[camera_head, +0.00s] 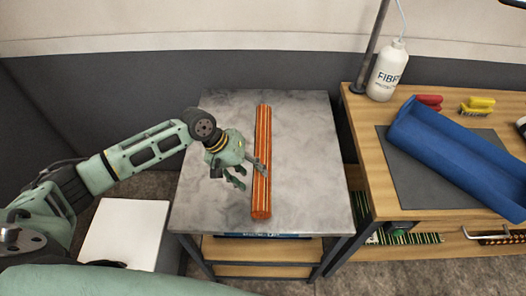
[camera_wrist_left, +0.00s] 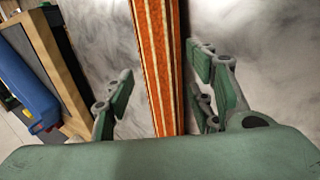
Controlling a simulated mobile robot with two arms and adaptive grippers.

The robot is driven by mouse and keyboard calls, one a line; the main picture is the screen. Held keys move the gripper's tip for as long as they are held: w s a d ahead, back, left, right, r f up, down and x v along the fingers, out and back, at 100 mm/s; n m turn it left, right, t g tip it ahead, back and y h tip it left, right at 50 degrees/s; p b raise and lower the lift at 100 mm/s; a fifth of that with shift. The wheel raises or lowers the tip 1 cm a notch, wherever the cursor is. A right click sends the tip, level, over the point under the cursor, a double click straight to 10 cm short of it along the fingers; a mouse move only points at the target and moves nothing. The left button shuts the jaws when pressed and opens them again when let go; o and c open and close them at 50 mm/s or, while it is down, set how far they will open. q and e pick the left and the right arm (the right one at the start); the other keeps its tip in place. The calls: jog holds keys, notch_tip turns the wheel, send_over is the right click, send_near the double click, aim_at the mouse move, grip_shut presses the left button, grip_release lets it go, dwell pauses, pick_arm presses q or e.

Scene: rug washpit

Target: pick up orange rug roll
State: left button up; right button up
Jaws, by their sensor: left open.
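The orange rug roll (camera_head: 262,190), striped with pale lines, lies lengthwise on the grey marbled table (camera_head: 310,150). My left gripper (camera_head: 250,175) is open above the table at the roll's left side, with one finger reaching over the roll. In the left wrist view the roll (camera_wrist_left: 160,60) runs between the open fingers of the gripper (camera_wrist_left: 158,88). The roll's near part is hidden there by the gripper's body. I cannot tell whether a finger touches the roll. My right gripper is not in view.
A white panel (camera_head: 125,232) stands left of the table. The tabletop beside the roll is clear.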

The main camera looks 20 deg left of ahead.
aim_at(257, 179)
pick_arm(q)
jog(key=p+x, duration=0.1)
jog(key=x, duration=0.3)
jog(key=shift+w+d+f, duration=0.15)
jog(key=shift+w+f, duration=0.05)
jog(key=shift+f, duration=0.2)
jog(key=shift+s, duration=0.15)
jog(key=c, duration=1.1)
jog(key=shift+c, duration=0.8)
grip_shut()
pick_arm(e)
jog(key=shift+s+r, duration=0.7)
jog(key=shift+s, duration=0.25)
